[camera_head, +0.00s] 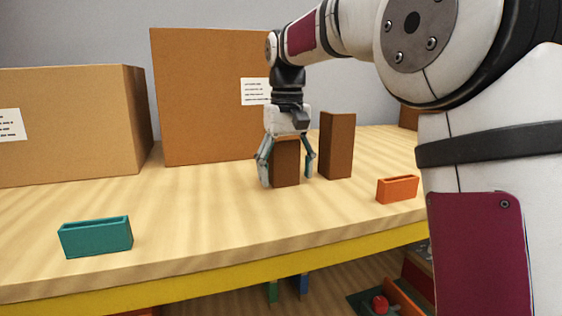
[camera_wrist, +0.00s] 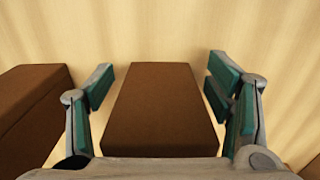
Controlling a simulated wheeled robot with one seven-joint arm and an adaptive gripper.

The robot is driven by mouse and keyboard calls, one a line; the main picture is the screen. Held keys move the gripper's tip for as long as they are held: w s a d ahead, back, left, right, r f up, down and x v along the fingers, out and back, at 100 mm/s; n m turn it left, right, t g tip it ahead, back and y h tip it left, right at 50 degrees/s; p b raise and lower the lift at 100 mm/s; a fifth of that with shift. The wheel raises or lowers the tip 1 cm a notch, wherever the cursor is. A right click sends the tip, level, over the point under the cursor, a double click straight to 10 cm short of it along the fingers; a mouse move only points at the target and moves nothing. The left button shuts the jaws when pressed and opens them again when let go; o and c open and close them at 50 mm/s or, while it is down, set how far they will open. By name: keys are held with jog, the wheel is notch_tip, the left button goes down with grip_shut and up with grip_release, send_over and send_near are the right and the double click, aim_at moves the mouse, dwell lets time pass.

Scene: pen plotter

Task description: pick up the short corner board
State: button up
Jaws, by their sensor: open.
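The short corner board (camera_head: 286,163) is a brown upright block on the wooden table. It is lower than the brown board beside it. My gripper (camera_head: 287,176) points down over it, with one finger on each side. In the wrist view the short board (camera_wrist: 160,105) lies between the open fingers of my gripper (camera_wrist: 158,88), with a visible gap on both sides. Its upper part is partly hidden by the gripper body in the head view.
A taller brown board (camera_head: 337,146) stands close to the right of my gripper; a brown block shows at left in the wrist view (camera_wrist: 32,110). An orange holder (camera_head: 397,190) and a teal holder (camera_head: 95,238) sit nearer the front edge. Large cardboard boxes (camera_head: 205,85) stand behind.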

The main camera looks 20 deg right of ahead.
jog(key=c, duration=1.1)
jog(key=shift+c, duration=0.2)
